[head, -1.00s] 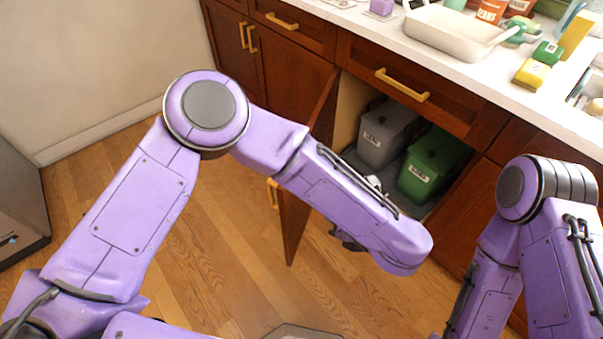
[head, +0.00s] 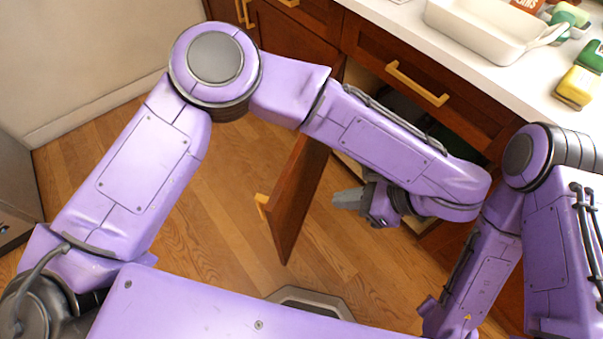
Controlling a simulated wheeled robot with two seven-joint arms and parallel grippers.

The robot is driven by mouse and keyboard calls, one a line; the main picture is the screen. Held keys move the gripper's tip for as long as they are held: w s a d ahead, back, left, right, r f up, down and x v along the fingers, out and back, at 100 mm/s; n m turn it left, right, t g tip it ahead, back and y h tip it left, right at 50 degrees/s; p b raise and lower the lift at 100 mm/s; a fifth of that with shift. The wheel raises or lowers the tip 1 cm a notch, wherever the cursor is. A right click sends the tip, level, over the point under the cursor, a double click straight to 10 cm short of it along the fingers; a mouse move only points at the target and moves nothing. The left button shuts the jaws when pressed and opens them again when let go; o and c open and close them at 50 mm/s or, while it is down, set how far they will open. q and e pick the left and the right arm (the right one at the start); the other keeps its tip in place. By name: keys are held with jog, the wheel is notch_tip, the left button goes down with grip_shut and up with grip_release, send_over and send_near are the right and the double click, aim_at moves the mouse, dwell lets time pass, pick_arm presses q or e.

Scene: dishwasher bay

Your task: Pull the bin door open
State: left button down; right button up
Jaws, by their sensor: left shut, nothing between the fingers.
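The bin door (head: 297,205) is a dark brown wooden panel, swung out from the cabinet and standing well open. Its yellow handle (head: 262,206) is on the left face of the door. My left gripper (head: 340,200) is shut and empty, pointing left, to the right of the door's inner face with a gap between them. My left forearm crosses in front of the cabinet opening and hides most of the bins inside. My right gripper is not in view; only my right arm shows at the right.
A drawer with a yellow handle (head: 417,84) is above the opening. The wooden floor (head: 225,225) left of the door is clear.

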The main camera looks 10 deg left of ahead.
pick_arm(q)
send_near(280, 199)
notch_tip(280, 199, down, 4)
jog(key=a+p, duration=0.1)
jog(key=a, duration=0.2)
jog(key=shift+w+a+r, duration=0.1)
jog(key=shift+a+r, duration=0.05)
jog(key=shift+a, duration=0.4)
jog(key=shift+a, duration=0.1)
